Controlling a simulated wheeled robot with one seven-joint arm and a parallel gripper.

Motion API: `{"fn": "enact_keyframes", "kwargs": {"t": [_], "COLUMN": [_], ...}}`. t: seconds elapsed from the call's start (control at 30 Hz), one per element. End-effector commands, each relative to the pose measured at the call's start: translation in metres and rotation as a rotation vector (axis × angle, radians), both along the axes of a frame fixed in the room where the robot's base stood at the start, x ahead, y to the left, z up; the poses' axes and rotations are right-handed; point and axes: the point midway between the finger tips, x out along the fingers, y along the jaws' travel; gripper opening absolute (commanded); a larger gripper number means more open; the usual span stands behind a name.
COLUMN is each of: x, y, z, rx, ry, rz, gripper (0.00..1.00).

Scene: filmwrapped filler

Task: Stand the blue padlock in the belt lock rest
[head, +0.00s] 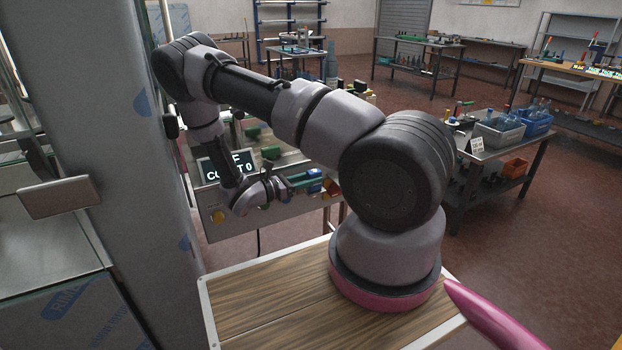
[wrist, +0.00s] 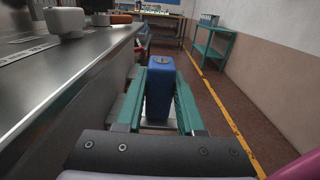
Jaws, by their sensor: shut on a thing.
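My gripper (wrist: 160,76) has two green fingers, shut on the blue padlock (wrist: 160,92) in the wrist view. The padlock is a blue block with a small metallic detail on its top end, held between the fingers beside the metal worktop edge. In the head view my gripper (head: 305,181) is at the front edge of the machine, with the blue padlock (head: 315,182) small at the fingertips. I cannot make out the belt lock rest for certain in either view.
A steel worktop (wrist: 75,72) runs along the left of the wrist view. The machine front has a yellow button (head: 217,216), and a display (head: 226,168) stands on it. Open floor (wrist: 205,105) lies right of the padlock.

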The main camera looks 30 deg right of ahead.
Motion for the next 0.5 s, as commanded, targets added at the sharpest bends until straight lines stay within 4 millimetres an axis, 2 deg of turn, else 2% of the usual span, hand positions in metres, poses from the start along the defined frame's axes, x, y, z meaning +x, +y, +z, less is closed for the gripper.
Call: {"fn": "enact_keyframes", "kwargs": {"t": [0.47,0.5], "x": [-0.0001,-0.0001], "y": [-0.0001,0.0000], "z": [-0.0031,-0.0031], "rx": [0.001,0.001], "ry": [0.001,0.001], "rz": [0.000,0.000], "gripper": [0.00,0.49]}}
